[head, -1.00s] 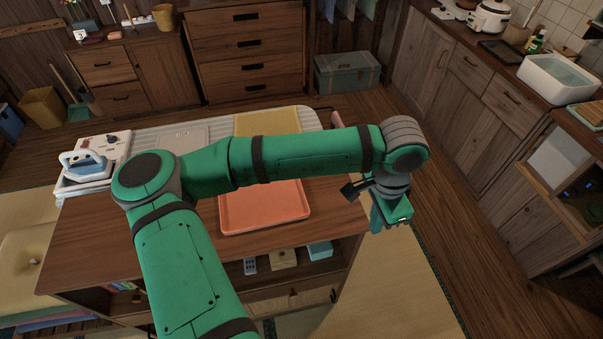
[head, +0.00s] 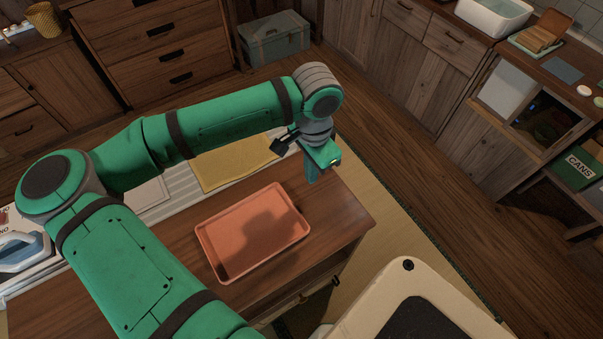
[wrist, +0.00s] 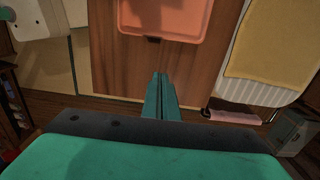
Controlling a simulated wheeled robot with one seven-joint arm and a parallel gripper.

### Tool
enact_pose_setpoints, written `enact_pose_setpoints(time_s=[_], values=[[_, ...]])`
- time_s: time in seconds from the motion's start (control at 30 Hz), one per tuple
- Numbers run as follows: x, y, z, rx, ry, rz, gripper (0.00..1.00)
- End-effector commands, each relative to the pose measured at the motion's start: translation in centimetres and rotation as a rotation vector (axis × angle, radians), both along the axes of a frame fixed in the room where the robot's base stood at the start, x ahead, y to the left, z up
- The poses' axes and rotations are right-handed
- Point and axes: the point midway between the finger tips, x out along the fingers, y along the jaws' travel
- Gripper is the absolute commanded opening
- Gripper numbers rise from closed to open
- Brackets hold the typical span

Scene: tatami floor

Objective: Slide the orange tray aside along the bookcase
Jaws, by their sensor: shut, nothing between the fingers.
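The orange tray (head: 252,236) lies flat and empty on the wooden top of the low bookcase (head: 345,212), near its right end. My gripper (head: 312,176) is shut and empty. In the head view it hangs just beyond the tray's upper right corner, near the bookcase's far edge. In the wrist view the shut fingers (wrist: 160,82) point down towards the wooden top. The tray (wrist: 165,18) also shows there, beyond the fingertips, with a visible gap between them and its near rim. My arm's shadow falls across the tray.
An ironing board with a folded yellow cloth (head: 233,162) runs along the far side of the bookcase. An iron (head: 22,250) stands at the left. A cream padded object (head: 410,300) is at the lower right. Bare wooden top lies around the tray.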

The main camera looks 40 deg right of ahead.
Motion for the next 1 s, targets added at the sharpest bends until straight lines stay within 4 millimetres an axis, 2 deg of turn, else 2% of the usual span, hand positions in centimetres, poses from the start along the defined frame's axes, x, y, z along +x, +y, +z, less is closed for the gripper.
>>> enact_pose_setpoints(time_s=[0.47,0.6,0.7,1.0], values=[[0.0,0.1,-8.7,0.001,0.001,0.001,0.00],[0.6,2.3,-8.4,0.002,-0.002,0.005,0.00],[0.8,3.2,-8.4,0.001,-0.002,0.003,0.00],[0.9,4.0,-8.4,0.000,0.000,0.001,0.00]])
